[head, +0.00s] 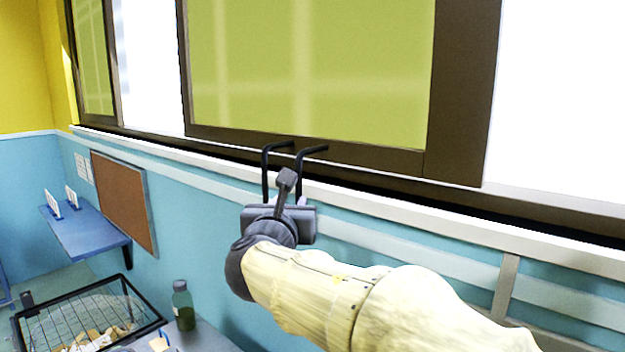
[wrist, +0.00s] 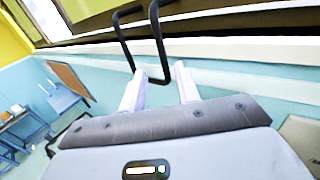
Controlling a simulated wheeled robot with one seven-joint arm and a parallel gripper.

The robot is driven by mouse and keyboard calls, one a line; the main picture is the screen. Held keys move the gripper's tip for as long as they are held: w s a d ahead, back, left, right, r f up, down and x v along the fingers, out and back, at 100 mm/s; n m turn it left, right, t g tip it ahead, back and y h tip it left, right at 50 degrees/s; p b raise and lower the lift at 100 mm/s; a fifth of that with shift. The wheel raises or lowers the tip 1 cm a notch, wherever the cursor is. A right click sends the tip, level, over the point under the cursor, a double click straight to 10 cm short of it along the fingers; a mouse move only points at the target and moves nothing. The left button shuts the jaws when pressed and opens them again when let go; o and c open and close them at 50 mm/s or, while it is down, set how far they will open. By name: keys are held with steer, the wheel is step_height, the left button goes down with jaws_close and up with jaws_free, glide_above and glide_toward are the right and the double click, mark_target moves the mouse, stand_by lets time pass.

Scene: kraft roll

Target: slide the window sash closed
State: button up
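The window sash (head: 340,157) is a brown frame around yellow-green glass, filling the upper middle of the head view. Bright white gaps show on both its left and right. Two black bent rods (head: 266,165) stick out from its bottom rail and hang down to my gripper (wrist: 160,82). In the wrist view, my two pale fingers stand apart. The left rod (wrist: 124,45) reaches down by the left finger. Whether either finger touches a rod is unclear. The fingers are hidden in the head view.
A white sill (head: 400,208) runs under the window. A cork board (head: 124,200) hangs on the blue wall. A blue shelf (head: 85,232), a wire basket (head: 88,310) and a green bottle (head: 182,305) are at the lower left.

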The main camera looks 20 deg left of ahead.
mark_target(298, 185)
steer(key=w+p, duration=0.2)
steer(key=w, duration=0.2)
steer(key=w+a+p, duration=0.1)
steer(key=w, duration=0.3)
steer(key=w+a+p, duration=0.1)
steer(key=w+p, duration=0.1)
steer(key=w, duration=0.3)
steer(key=shift+a+p, duration=0.25)
steer(key=shift+p, duration=0.1)
steer(key=shift+s, duration=0.1)
jaws_close()
stand_by(0.6)
